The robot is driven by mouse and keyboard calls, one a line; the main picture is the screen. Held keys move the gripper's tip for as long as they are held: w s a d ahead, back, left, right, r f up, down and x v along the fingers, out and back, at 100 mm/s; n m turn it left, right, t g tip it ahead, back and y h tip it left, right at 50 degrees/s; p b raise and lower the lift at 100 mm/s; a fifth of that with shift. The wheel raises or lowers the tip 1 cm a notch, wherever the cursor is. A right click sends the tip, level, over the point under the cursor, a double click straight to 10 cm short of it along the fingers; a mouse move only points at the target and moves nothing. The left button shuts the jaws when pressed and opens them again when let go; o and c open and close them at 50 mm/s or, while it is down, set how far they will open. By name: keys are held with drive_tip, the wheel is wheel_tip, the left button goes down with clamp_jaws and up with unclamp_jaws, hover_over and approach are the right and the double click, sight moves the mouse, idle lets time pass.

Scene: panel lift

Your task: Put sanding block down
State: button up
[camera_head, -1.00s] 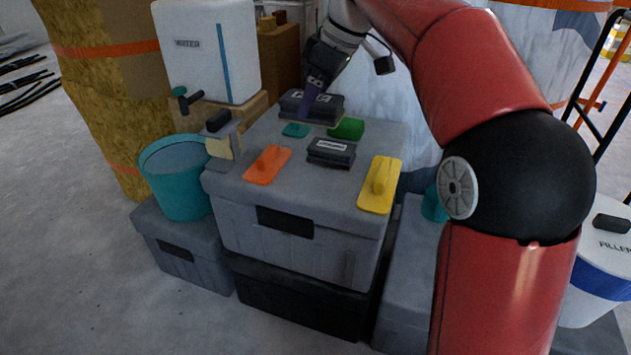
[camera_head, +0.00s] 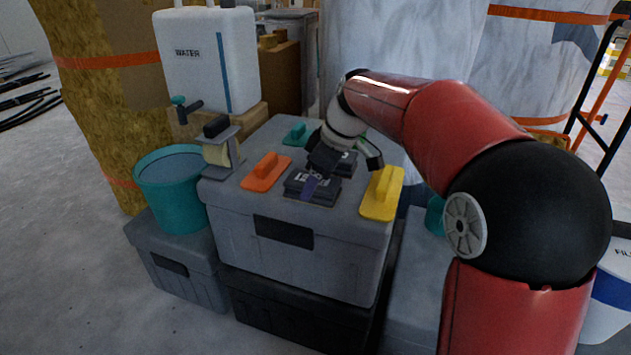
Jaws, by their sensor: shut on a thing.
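My gripper (camera_head: 314,178) is over the front middle of the grey crate's lid (camera_head: 345,215), pointing down. It is shut on a dark sanding block (camera_head: 300,194) with a pale label. The block is low over the lid, between an orange float (camera_head: 265,171) and a yellow float (camera_head: 382,193). I cannot tell whether it touches the lid. A second dark block (camera_head: 347,165) lies just behind it, partly hidden by my gripper. A small teal piece (camera_head: 297,134) lies farther back on the lid. The green piece is not clearly visible behind my arm.
A white water container (camera_head: 207,65) stands behind on the left. The lid's front strip and back right part look clear.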

drive_tip(key=o, duration=1.1)
drive_tip(key=shift+f, duration=0.1)
